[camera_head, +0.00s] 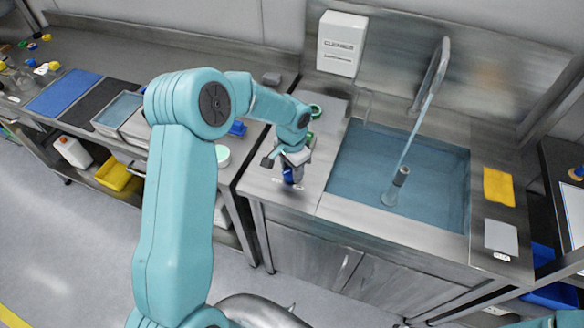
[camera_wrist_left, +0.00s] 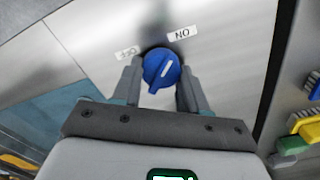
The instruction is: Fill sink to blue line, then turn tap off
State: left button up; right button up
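In the head view the sink (camera_head: 355,190) holds blue water, and a pale stream runs from the tall tap spout (camera_head: 432,80) towards an upright grey pipe (camera_head: 396,187) in the sink. I cannot make out a blue line. My left gripper (camera_head: 290,168) is at the counter left of the sink, at the blue tap knob (camera_head: 288,176). In the left wrist view the knob (camera_wrist_left: 161,70) sits between my two fingertips, which appear to touch its sides. Its white mark points up towards the ON label (camera_wrist_left: 179,34); the OFF label (camera_wrist_left: 126,53) is beside it. My right gripper is not in view.
A white cleaner box (camera_head: 341,43) hangs on the back wall. The left bench carries blue and dark mats, trays and small bottles.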

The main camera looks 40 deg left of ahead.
pick_arm(q)
jog(key=shift+c, duration=0.7)
jog(key=n+b, duration=0.3)
jog(key=b, duration=0.1)
jog(key=shift+a+f, duration=0.1)
jog(key=shift+f, duration=0.1)
jog(key=n+b, duration=0.3)
jog(key=n, duration=0.2)
jog(key=n+b, duration=0.1)
jog(key=n, duration=0.1)
jog(key=n+b, duration=0.2)
jog(key=n, duration=0.1)
jog(key=shift+s+a+r, duration=0.1)
jog(key=shift+a+r, duration=0.05)
jog(key=shift+r+n+b, duration=0.1)
jog(key=shift+n+b, duration=0.75)
jog(key=shift+n, duration=1.65)
jog(key=o, duration=1.1)
jog(key=shift+s, duration=0.1)
jog(key=shift+c, duration=0.2)
